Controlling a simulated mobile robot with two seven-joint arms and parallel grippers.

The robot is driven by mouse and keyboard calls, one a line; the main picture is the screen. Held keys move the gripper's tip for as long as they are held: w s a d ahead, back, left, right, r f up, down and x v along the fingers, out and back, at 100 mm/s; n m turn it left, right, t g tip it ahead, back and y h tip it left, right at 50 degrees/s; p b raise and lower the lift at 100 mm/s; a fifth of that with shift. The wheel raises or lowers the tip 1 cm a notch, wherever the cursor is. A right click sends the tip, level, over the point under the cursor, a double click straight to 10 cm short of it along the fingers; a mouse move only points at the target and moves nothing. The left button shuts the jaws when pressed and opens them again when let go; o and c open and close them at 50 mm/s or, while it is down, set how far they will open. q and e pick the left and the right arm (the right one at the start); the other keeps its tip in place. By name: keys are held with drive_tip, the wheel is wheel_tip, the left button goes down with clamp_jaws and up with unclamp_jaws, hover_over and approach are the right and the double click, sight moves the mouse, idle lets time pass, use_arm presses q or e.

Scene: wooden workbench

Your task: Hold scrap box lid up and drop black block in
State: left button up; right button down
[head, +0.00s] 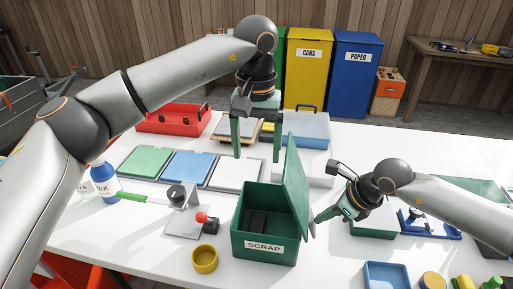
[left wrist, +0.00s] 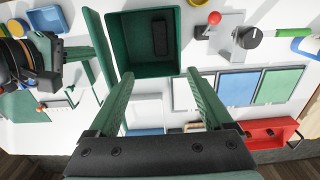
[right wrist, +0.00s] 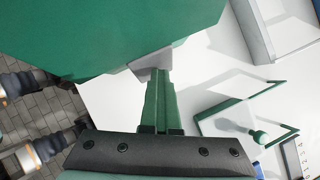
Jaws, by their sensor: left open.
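The green scrap box (head: 264,247) stands on the white bench with its lid (head: 295,185) raised nearly upright on its right side. The black block (head: 257,221) lies inside on the box floor; it also shows in the left wrist view (left wrist: 160,38). My left gripper (head: 257,157) is above and behind the box, fingers open and pointing down, with nothing between them. My right gripper (head: 318,217) is at the lid's right side, its fingers closed together on the lid's grey tab (right wrist: 152,60).
A red-knobbed device (head: 202,219) and a yellow cup (head: 205,259) stand left of the box. Green, blue and white panels (head: 186,167) lie behind them. A blue tray (head: 386,275) is at the front right. A red toolbox (head: 172,119) is at the back left.

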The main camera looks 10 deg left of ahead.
wheel_tip(320, 180, up, 7)
drive_tip(key=p, duration=0.3)
drive_tip(key=shift+r+p, duration=0.2)
drive_tip(key=shift+p, duration=0.15)
idle(0.4)
